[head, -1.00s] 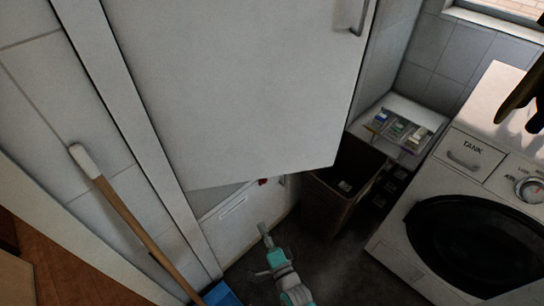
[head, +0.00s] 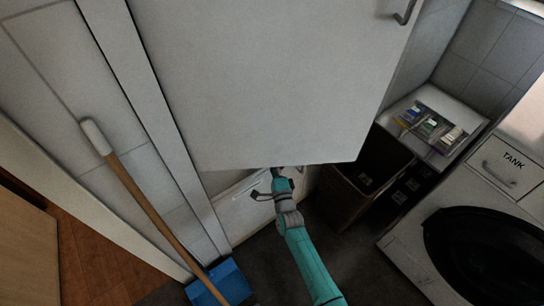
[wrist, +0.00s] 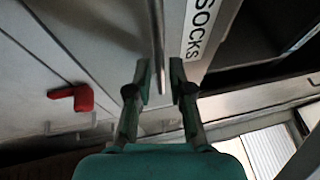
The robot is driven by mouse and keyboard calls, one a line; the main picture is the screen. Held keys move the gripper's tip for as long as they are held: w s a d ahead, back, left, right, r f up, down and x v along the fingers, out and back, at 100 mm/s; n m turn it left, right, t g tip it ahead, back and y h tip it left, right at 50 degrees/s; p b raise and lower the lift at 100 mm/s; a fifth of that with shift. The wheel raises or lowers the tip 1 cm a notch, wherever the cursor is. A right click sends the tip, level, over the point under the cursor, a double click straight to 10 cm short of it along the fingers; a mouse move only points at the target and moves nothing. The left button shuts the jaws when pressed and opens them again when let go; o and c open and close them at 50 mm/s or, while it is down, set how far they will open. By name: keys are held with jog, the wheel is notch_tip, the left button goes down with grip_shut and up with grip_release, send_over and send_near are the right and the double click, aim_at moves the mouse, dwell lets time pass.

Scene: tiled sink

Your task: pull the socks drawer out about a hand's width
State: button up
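The socks drawer has a grey-white front with a white "SOCKS" label (wrist: 201,28) in the wrist view. Its thin metal bar handle (wrist: 158,45) runs down between my fingers. My gripper (wrist: 160,82) is open, with one finger on each side of the bar and small gaps showing. In the head view my gripper (head: 277,174) reaches in low beneath the big white door, which hides its tips and part of the drawer front (head: 232,215). I cannot tell whether the drawer is fully closed.
A white door (head: 270,80) overhangs my gripper. A red lever (wrist: 72,100) sticks out left of my fingers. A brown bin (head: 338,195) stands right of the drawer. A broom handle (head: 140,195) and blue dustpan (head: 222,285) are at left, a washing machine (head: 400,245) at right.

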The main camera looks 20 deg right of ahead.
jog(key=shift+x, duration=1)
jog(key=shift+a, duration=0.1)
grip_shut()
jog(key=s+d, duration=0.3)
jog(key=s, duration=0.6)
jog(key=shift+s, duration=0.3)
jog(key=shift+f, duration=0.1)
grip_release()
